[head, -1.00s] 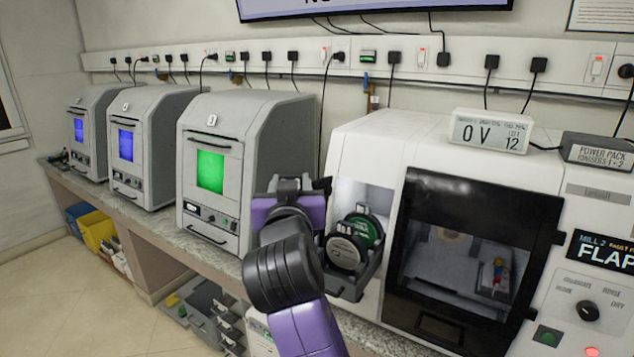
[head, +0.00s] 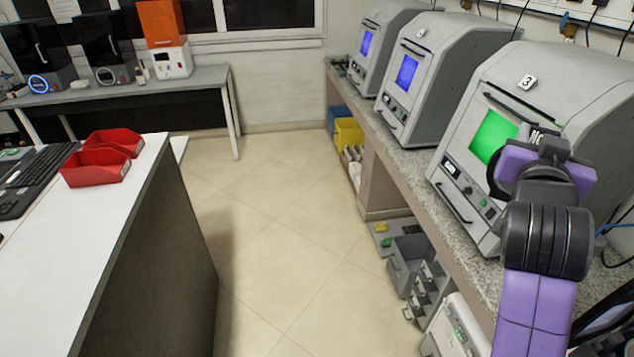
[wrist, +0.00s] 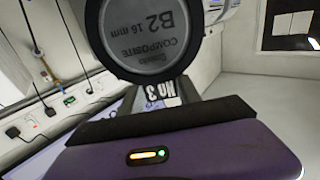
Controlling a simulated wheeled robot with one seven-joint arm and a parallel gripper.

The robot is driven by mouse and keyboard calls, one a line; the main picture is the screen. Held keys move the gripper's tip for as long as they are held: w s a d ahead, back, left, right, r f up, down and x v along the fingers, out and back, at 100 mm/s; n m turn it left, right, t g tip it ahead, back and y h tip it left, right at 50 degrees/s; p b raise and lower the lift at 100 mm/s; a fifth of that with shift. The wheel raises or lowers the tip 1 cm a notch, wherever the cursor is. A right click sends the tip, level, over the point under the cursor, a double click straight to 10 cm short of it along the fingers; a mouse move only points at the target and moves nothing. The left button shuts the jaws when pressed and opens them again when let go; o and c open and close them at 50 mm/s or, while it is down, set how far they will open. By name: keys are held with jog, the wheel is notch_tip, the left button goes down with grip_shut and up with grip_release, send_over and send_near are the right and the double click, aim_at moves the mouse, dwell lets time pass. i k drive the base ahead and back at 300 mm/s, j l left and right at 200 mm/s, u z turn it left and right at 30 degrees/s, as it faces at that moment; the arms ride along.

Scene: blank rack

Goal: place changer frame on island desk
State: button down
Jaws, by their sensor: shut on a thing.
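My gripper (head: 545,168) is at the right of the head view, in front of the third grey machine. It is shut on the changer frame (wrist: 168,95), whose "No 3" label shows in the wrist view just beyond the dark finger pad. A round disc (wrist: 155,38) marked "B2 16 mm composite" sits in the frame. In the head view my gripper and arm hide most of the frame; a dark round edge shows left of the gripper. The island desk (head: 112,228) has a white top and dark side, at the left of the head view, well apart from my gripper.
Red bins (head: 97,168) and a black keyboard (head: 35,180) stand on the island desk; its near top is bare. Open tiled floor (head: 285,225) lies between desk and granite bench (head: 405,158). Grey drawers (head: 415,270) and a yellow bin (head: 348,136) are below the bench.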

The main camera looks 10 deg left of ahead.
aim_at(38, 292)
jog(key=i+u, duration=0.9)
jog(key=k+u, duration=0.1)
jog(key=u, duration=1.15)
jog(key=i+l, duration=0.1)
jog(key=i, duration=0.05)
